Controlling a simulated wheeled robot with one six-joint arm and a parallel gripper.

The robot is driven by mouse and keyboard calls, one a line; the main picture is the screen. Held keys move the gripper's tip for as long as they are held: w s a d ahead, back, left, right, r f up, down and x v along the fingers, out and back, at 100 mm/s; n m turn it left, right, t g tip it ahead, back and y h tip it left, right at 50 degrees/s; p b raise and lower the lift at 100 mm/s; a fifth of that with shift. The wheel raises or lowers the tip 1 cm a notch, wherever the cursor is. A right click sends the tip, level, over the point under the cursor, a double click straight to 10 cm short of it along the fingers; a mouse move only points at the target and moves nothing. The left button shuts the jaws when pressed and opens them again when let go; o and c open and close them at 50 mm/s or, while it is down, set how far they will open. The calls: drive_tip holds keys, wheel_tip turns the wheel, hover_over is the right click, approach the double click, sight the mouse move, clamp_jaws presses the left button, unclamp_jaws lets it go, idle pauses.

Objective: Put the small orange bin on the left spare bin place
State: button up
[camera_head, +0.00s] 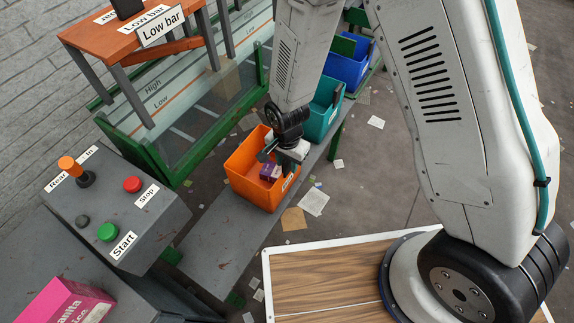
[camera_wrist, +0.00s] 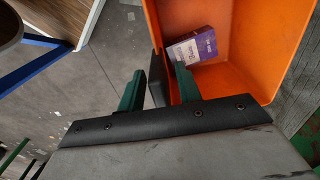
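The small orange bin (camera_head: 246,174) stands on a long grey shelf (camera_head: 216,243) in the head view, with a purple box (camera_head: 270,172) inside. My gripper (camera_head: 275,158) is at the bin's upper right side. In the wrist view, the green fingers (camera_wrist: 160,88) are spread, one outside the orange bin (camera_wrist: 245,45) and one inside, with its side wall and a dark block between them. A gap shows beside the outer finger, so my gripper looks open. The purple box (camera_wrist: 192,48) lies in the bin. I see no marking that names the left spare bin place.
A teal bin (camera_head: 325,108) and a blue bin (camera_head: 345,68) stand farther along the row. The shelf nearer the control box (camera_head: 118,205) is bare. A wood-topped table (camera_head: 325,283) lies at the lower right.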

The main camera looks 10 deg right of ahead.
wheel_tip(320, 180, up, 10)
drive_tip(key=shift+r, duration=0.15)
drive_tip(key=s+d+r+n, duration=0.2)
drive_tip(key=d+r, duration=0.4)
drive_tip(key=r, duration=0.3)
drive_tip(key=s+d+r+n, duration=0.1)
drive_tip(key=s+d+r, duration=0.1)
drive_tip(key=d+r, duration=0.5)
drive_tip(key=s+d+r+n, duration=0.2)
drive_tip(key=s+d+r, duration=0.2)
drive_tip(key=s+r, duration=0.2)
drive_tip(key=s+d+r+n+t, duration=0.1)
drive_tip(key=s+d+r+n, duration=0.1)
drive_tip(key=s+r, duration=0.4)
drive_tip(key=s+d, duration=0.1)
drive_tip(key=s, duration=0.2)
drive_tip(key=shift+s+d+r+n, duration=0.3)
drive_tip(key=shift+d+r, duration=0.1)
